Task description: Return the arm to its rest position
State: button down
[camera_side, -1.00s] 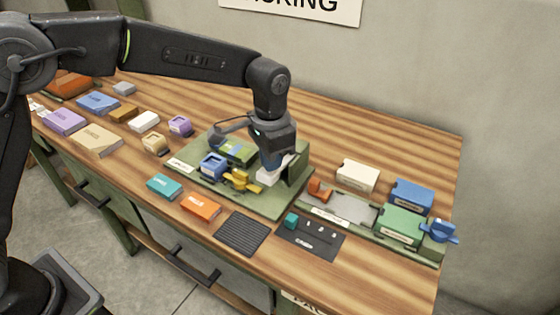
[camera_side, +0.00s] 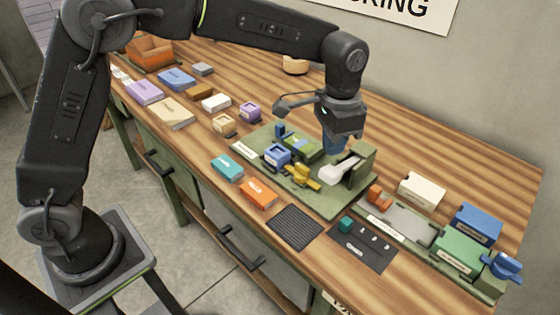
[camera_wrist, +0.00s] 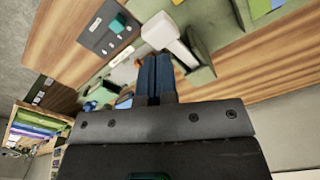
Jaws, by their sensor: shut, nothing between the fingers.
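My gripper (camera_side: 334,147) hangs above the green work board (camera_side: 318,200) in the side view, close to a green upright bracket (camera_side: 363,163). Its two dark blue fingers are closed together with nothing between them. They also show shut in the wrist view (camera_wrist: 153,62). A white rounded piece (camera_side: 335,174) lies in front of the bracket, just below the fingers. In the wrist view the white piece (camera_wrist: 163,33) shows beyond the fingertips, and I cannot tell the exact gap between them.
Blue (camera_side: 277,155) and yellow (camera_side: 302,174) parts stand on the board. A dark panel (camera_side: 362,246), a ribbed mat (camera_side: 295,227) and an orange box (camera_side: 258,194) lie in front. Green (camera_side: 460,250) and blue (camera_side: 476,224) boxes stand right. The wooden table behind my gripper is mostly clear.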

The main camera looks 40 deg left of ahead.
jog(key=s+a+r+n+t, duration=0.2)
jog(key=s+a+r, duration=0.4)
jog(key=a+r, duration=0.1)
jog(key=s+a+n+t, duration=0.1)
jog(key=s+a, duration=0.3)
jog(key=s, duration=0.5)
jog(key=s+a+n+t, duration=0.2)
jog(key=s+a, duration=0.3)
jog(key=s, duration=0.4)
jog(key=shift+a+f+n, duration=0.2)
jog(key=shift+a+n, duration=0.05)
jog(key=shift+n, duration=0.15)
